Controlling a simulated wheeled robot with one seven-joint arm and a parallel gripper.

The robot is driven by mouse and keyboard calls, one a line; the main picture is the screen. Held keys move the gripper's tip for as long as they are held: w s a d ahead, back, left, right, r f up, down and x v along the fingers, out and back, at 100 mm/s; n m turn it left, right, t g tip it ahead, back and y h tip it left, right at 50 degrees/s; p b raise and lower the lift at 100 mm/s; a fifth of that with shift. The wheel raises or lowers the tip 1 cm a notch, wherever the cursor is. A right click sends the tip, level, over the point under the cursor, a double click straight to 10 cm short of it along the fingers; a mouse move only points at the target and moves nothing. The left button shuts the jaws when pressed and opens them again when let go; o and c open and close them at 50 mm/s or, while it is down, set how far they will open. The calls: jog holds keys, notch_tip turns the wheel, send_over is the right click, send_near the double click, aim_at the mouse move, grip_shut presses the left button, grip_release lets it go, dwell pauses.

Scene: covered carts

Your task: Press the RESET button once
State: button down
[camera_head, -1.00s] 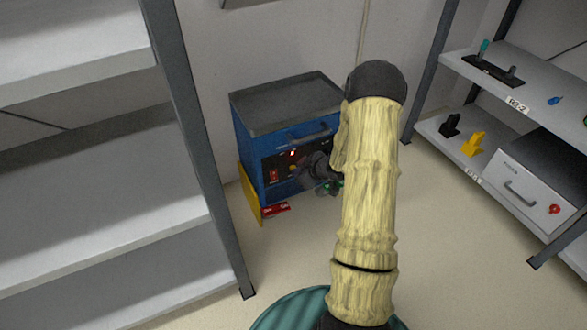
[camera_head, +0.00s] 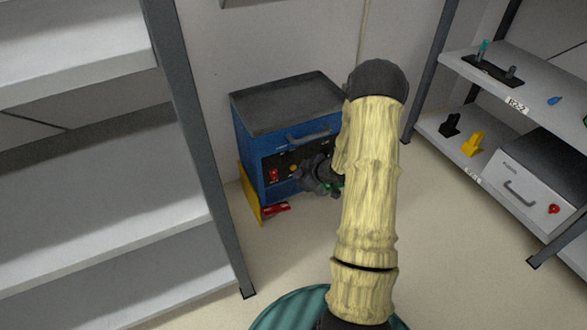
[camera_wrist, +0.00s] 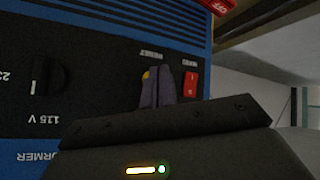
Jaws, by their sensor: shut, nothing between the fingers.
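The blue cabinet (camera_head: 252,165) stands on the floor by the back wall, with a dark control panel on its front. A small yellow button (camera_head: 293,167) sits right of a red rocker switch (camera_head: 274,175). In the wrist view the panel is upside down; the yellow button (camera_wrist: 147,75) shows under a blurred label, partly hidden by my fingertips. The red switch (camera_wrist: 190,83) is beside them. My gripper (camera_wrist: 158,86) is shut and empty, its fingertips at the button; I cannot tell whether they touch it. In the head view my gripper (camera_head: 306,175) is at the panel.
A black knob (camera_wrist: 43,88) marked 115 V is on the panel. A yellow part (camera_head: 250,195) and a red item (camera_head: 276,209) are at the cabinet's lower left. Grey shelving (camera_head: 185,130) stands at left, and another rack (camera_head: 500,100) with small objects at right.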

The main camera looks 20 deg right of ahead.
jog(key=shift+s, duration=0.1)
jog(key=s, duration=0.5)
jog(key=shift+d, duration=0.15)
dwell(0.4)
dwell(0.6)
jog(key=s+a+r+m+g+h+p, duration=0.1)
jog(key=s+a+r+m+h+p, duration=0.15)
jog(key=r+p, duration=0.6)
jog(key=s+a+r+m+g+h+p, duration=0.1)
jog(key=a+r+g+p, duration=0.15)
jog(key=r, duration=1.05)
jog(key=s+a+r+m+g+p, duration=0.1)
jog(key=s+a+r+m+p, duration=0.1)
jog(key=s+a+r+p, duration=0.45)
jog(key=s+a+r+m+g+p, duration=0.2)
jog(key=s+a+r+p, duration=0.2)
jog(key=s+r, duration=0.45)
notch_tip(320, 180, up, 38)
jog(key=w+p, duration=0.2)
jog(key=p, duration=3.4)
jog(key=shift+a+r, duration=0.15)
jog(key=shift+r, duration=0.1)
